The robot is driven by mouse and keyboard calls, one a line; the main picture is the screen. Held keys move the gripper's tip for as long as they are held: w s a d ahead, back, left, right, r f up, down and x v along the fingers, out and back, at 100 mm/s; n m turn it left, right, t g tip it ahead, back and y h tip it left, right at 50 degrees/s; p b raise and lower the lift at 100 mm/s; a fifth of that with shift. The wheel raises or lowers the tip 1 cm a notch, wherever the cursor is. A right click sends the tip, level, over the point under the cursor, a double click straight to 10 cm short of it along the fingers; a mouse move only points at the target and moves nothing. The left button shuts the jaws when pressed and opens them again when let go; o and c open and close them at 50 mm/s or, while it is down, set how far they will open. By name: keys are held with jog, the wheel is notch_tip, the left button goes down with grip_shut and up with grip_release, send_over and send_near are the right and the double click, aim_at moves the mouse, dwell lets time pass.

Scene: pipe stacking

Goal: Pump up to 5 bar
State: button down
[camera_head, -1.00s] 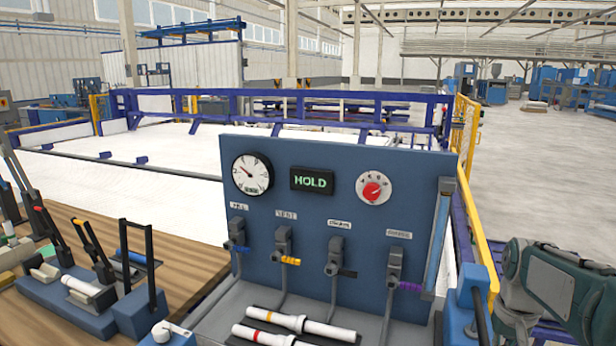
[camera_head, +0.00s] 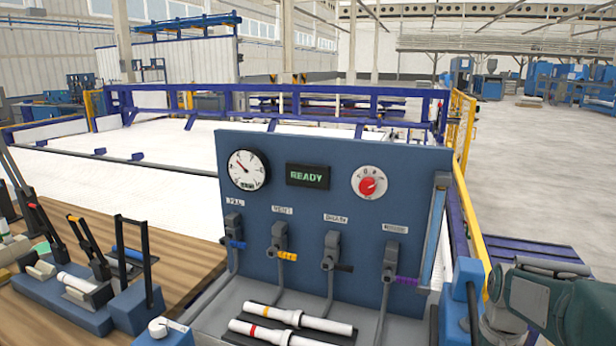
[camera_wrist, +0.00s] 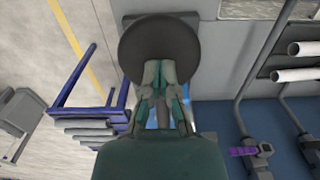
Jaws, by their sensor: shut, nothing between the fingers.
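My gripper (camera_wrist: 159,78) shows in the wrist view, fingers shut and empty. Its tips are over a round dark disc (camera_wrist: 160,48); I cannot tell whether they touch it. In the head view only part of my arm shows at lower right. The blue panel (camera_head: 310,235) carries a white pressure gauge (camera_head: 247,170), whose needle points to upper left; its figures are too small to read. The display (camera_head: 307,176) reads "READY". A red knob (camera_head: 368,185) sits in a white dial at right. Several valves with coloured handles, such as the purple handle (camera_head: 407,281), line the panel.
Two white pipes (camera_head: 300,318) lie in the panel's front tray. A wooden bench (camera_head: 180,262) with fixtures and levers is at left. A blue post with a black hose (camera_head: 467,290) stands right of the panel. A yellow rail (camera_head: 470,220) runs behind it.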

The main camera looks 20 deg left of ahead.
jog(key=shift+w+f, duration=0.15)
jog(key=shift+f, duration=1.85)
jog(key=r, duration=0.9)
jog(key=shift+s+r, duration=0.1)
jog(key=shift+s, duration=0.2)
jog(key=shift+s+r, duration=0.1)
jog(key=shift+r, duration=0.45)
jog(key=shift+w+f, duration=0.15)
jog(key=shift+f, duration=2.2)
jog(key=shift+w+f, duration=0.1)
jog(key=shift+f, duration=2.35)
jog(key=r, duration=0.9)
jog(key=shift+s+r, duration=0.3)
jog(key=shift+s, duration=0.1)
